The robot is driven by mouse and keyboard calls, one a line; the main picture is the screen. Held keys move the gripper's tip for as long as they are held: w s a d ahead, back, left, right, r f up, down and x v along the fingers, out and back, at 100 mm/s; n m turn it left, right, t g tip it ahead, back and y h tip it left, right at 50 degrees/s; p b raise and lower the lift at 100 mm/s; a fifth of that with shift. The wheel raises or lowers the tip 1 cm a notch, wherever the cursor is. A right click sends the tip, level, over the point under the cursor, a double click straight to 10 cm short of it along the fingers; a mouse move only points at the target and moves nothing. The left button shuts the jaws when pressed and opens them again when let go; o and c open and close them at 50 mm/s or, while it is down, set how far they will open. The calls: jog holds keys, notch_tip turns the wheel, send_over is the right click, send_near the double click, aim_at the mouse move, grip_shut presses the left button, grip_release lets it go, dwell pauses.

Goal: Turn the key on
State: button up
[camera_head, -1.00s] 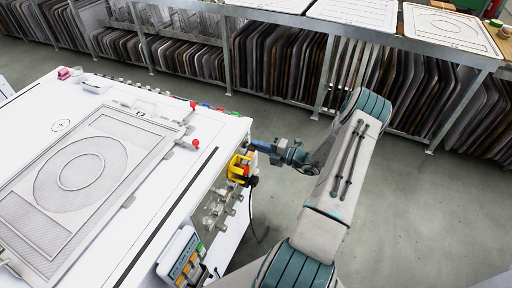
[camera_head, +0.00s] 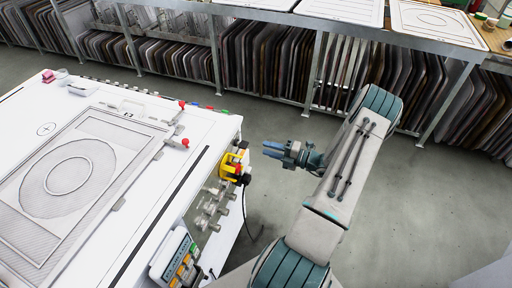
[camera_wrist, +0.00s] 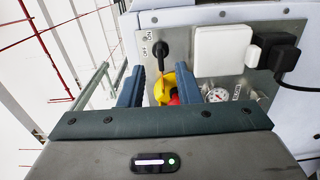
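In the wrist view a black key switch (camera_wrist: 160,50) sits on a grey metal panel (camera_wrist: 184,70), with small ON and OFF labels beside it. Its black handle stands roughly upright in the picture. My gripper (camera_wrist: 160,90) is open, its two blue fingers apart and nothing held between them. The key switch shows beyond the gap between the fingertips. In the head view my gripper (camera_head: 271,149) is off the right side of the white machine (camera_head: 140,200), with clear space between fingertips and panel. The key is too small to make out there.
A yellow and red emergency stop (camera_head: 235,170) sticks out of the panel; it also shows below the key in the wrist view (camera_wrist: 180,84). White and black plugs (camera_wrist: 222,50), a gauge (camera_wrist: 217,96) and clear fittings (camera_head: 212,208) are close by. The floor to the right is free.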

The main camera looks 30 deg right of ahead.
jog(key=v, duration=0.6)
jog(key=shift+a+b, duration=0.1)
jog(key=shift+b, duration=0.25)
jog(key=s+a+r+n+g+h, duration=0.1)
jog(key=a+r+n+g, duration=0.6)
jog(key=a+n, duration=0.35)
jog(key=s+a+r+n+g, duration=0.1)
jog(key=a+r+n+g, duration=0.55)
jog(key=a+n, duration=0.4)
jog(key=s+a+r+n+t+h, duration=0.1)
jog(key=s+a+r+n+h, duration=0.2)
jog(key=n, duration=0.9)
jog(key=s+a+r+n+t+h, duration=0.1)
jog(key=s+a+r+n+h, duration=0.3)
jog(key=n, duration=0.9)
jog(key=s+r+h, duration=0.3)
jog(key=s+r, duration=0.1)
jog(key=s, duration=0.1)
jog(key=shift+s+r+n, duration=0.3)
jog(key=shift+r, duration=0.1)
